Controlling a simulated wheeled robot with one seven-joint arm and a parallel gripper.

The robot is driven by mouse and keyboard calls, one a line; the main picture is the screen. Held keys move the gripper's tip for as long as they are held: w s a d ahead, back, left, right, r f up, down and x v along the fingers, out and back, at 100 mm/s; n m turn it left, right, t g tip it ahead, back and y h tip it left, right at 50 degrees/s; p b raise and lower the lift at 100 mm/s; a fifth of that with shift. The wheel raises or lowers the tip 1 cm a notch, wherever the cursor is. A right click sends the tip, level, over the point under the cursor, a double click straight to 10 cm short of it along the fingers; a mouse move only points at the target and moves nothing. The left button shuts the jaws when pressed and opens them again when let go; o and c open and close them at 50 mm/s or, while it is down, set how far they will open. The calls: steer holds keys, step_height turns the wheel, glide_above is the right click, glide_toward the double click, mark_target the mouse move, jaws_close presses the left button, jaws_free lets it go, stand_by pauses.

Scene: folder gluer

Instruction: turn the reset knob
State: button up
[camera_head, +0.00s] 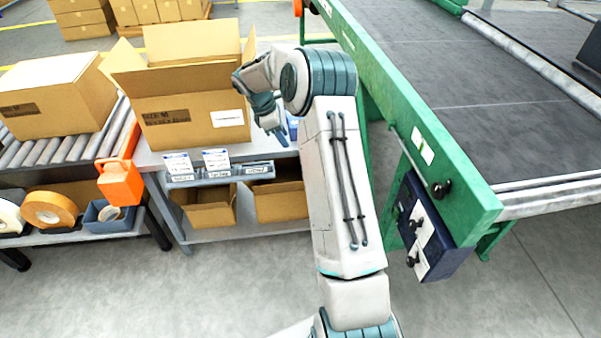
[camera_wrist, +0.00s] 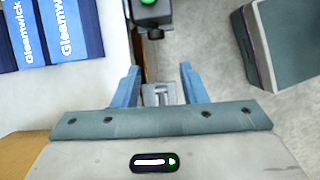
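A dark blue control box (camera_head: 440,245) hangs on the side of the green conveyor frame, at the right of the head view. It has white label plates and two black knobs, an upper one (camera_head: 419,222) and a lower one (camera_head: 412,260). Another black knob (camera_head: 441,190) sits on the green frame above it. I cannot read which is the reset knob. My gripper (camera_head: 281,130) is well left of the box, over the workbench edge by the open carton. In the wrist view my gripper (camera_wrist: 158,84) has its blue fingers apart, with nothing seen held between them.
An open carton (camera_head: 190,105) stands on the workbench, beside a roller conveyor (camera_head: 55,150) with another carton. In the wrist view, blue Gleamwick boxes (camera_wrist: 70,28) lie left and a dark device with a green button (camera_wrist: 148,3) lies ahead. Floor (camera_head: 510,285) at lower right is clear.

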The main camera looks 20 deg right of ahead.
steer(key=x, duration=0.5)
steer(key=b+x, duration=0.1)
steer(key=x, duration=0.4)
steer(key=b+x, duration=0.1)
steer(key=x, duration=0.5)
steer(key=shift+w+d, duration=0.1)
steer(key=shift+w, duration=0.25)
steer(key=c, duration=0.7)
